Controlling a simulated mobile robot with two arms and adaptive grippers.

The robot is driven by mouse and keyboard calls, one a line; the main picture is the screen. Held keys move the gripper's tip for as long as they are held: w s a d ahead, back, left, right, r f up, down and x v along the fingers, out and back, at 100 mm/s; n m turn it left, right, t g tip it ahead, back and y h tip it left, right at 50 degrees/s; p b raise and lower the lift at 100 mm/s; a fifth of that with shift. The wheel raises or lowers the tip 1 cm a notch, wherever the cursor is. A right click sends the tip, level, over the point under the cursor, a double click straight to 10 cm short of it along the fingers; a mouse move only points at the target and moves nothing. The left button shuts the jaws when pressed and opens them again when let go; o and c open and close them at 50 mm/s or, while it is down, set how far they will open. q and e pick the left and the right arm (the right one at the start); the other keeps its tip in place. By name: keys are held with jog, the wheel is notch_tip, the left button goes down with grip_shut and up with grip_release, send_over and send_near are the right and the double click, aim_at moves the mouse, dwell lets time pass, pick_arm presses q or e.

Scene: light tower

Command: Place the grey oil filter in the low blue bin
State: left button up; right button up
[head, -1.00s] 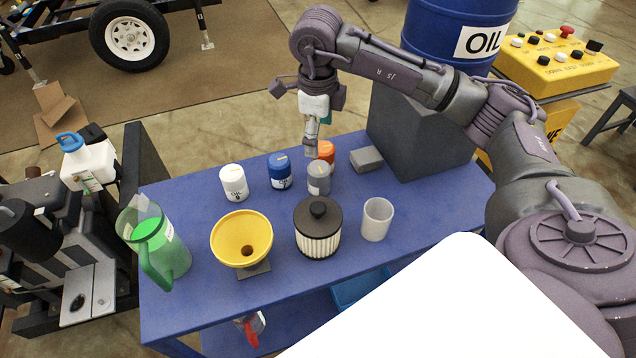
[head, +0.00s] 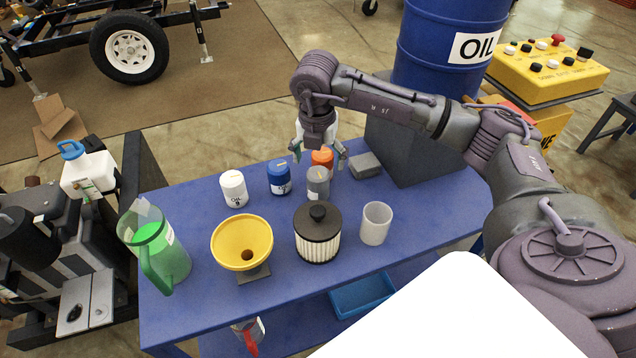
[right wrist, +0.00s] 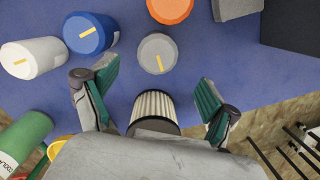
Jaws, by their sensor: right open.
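The grey oil filter (head: 318,184) stands upright on the blue table, in front of the orange filter (head: 322,160). In the right wrist view the grey filter (right wrist: 157,54) shows its top with a yellow mark, ahead of and between the spread fingers. My right gripper (head: 320,156) is open and empty, above and just behind the grey filter; its fingers also show in the right wrist view (right wrist: 158,85). The low blue bin (head: 362,294) sits below the tabletop on the lower shelf, partly hidden by the table edge. My left gripper is out of view.
A white filter (head: 233,188) and a blue filter (head: 279,177) stand left of the grey one. A black-capped pleated filter (head: 317,236), a white cup (head: 376,223), a yellow funnel (head: 240,243) and a green jug (head: 160,250) line the front. A grey block (head: 366,165) lies right.

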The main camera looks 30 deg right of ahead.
aim_at(318, 172)
jog(key=f, duration=0.2)
jog(key=w+f+p, duration=0.1)
jog(key=f, duration=0.5)
jog(key=shift+w+d+f, duration=0.15)
jog(key=shift+d+f, duration=0.1)
jog(key=shift+d, duration=0.1)
jog(key=c, duration=1.4)
jog(key=shift+r, duration=0.1)
jog(key=shift+c, duration=1.3)
jog(key=shift+r, duration=0.1)
